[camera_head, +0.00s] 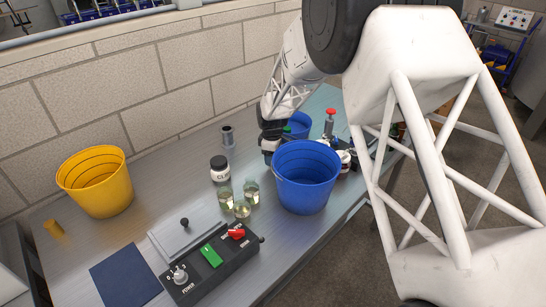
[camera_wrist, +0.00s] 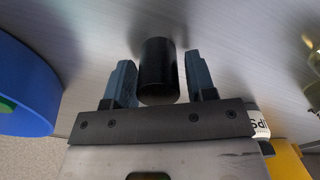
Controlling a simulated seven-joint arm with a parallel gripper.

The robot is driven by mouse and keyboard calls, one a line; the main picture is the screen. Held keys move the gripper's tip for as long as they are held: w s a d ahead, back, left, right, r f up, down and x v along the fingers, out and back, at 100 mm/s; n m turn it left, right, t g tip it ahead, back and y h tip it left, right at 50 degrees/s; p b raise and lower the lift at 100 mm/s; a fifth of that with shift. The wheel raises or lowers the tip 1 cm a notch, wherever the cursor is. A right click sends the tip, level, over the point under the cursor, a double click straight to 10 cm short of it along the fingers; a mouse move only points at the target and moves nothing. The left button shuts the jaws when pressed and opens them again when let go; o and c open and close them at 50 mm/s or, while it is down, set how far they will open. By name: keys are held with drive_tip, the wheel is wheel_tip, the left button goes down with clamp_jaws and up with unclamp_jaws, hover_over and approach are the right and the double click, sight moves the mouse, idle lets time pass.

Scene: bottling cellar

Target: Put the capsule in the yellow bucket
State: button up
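A black cylinder (camera_wrist: 158,70), which looks like the capsule, stands between the two fingers of my gripper (camera_wrist: 161,82) in the wrist view. The fingers are apart, with a narrow gap showing on the cylinder's right side; it is close to the left finger. In the head view my gripper (camera_head: 268,150) is low over the table behind the large blue bucket, and the cylinder cannot be made out there. The yellow bucket (camera_head: 95,183) stands upright at the table's far left, well away from my gripper. A yellow patch, likely this bucket, shows in the wrist view (camera_wrist: 287,162).
A large blue bucket (camera_head: 306,180) stands right of my gripper, a smaller blue bucket (camera_head: 298,122) behind. A labelled jar (camera_head: 220,170), a grey cylinder (camera_head: 228,138) and glass flasks (camera_head: 226,198) stand to the left. A control box (camera_head: 212,262) lies in front; a small gold cylinder (camera_head: 53,228) stands far left.

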drive_tip(key=shift+c, duration=1.1)
drive_tip(key=shift+r, duration=0.1)
drive_tip(key=shift+r, duration=4.95)
drive_tip(key=shift+r, duration=0.1)
